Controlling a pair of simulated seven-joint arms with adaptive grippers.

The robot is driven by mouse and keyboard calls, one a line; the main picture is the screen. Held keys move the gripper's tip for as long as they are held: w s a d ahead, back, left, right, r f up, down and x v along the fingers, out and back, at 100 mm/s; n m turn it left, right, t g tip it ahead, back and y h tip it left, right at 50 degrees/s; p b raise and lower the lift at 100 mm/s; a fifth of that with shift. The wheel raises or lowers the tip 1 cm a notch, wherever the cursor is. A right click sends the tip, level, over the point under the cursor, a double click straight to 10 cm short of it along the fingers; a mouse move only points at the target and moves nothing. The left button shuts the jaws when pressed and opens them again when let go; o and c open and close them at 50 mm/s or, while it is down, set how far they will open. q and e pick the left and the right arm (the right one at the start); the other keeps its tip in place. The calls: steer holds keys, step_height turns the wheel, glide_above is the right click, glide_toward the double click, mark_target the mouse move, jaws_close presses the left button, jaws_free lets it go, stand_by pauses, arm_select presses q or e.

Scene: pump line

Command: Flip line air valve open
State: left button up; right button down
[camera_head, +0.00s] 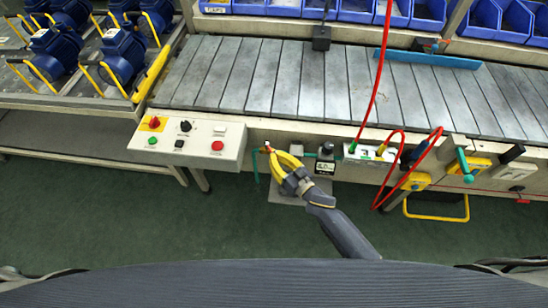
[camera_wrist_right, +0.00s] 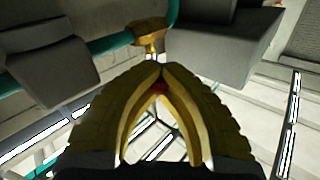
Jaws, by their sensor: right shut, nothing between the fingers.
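The line air valve shows in the right wrist view as a brass body (camera_wrist_right: 150,33) on a teal pipe (camera_wrist_right: 108,43). A small red part (camera_wrist_right: 160,87), likely its lever, shows just behind my fingertips, mostly hidden. In the head view a small red tip (camera_head: 268,148) shows at the fingertips, beside the teal pipe (camera_head: 255,162). My right gripper (camera_head: 273,153) is shut, its yellow fingers meeting at the tips, close to the valve. I cannot tell whether it touches the lever. My left gripper is not in view.
A control box (camera_head: 200,140) with buttons stands left of the valve. The slatted conveyor (camera_head: 270,75) lies behind. Blue pumps (camera_head: 122,55) sit at the upper left. Green floor is clear in front.

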steer(key=shift+r, duration=0.15)
steer(key=c, duration=1.3)
jaws_free()
steer(key=shift+s+d, duration=0.1)
steer(key=v, duration=1.1)
steer(key=shift+s+d, duration=0.2)
steer(key=shift+s, duration=0.15)
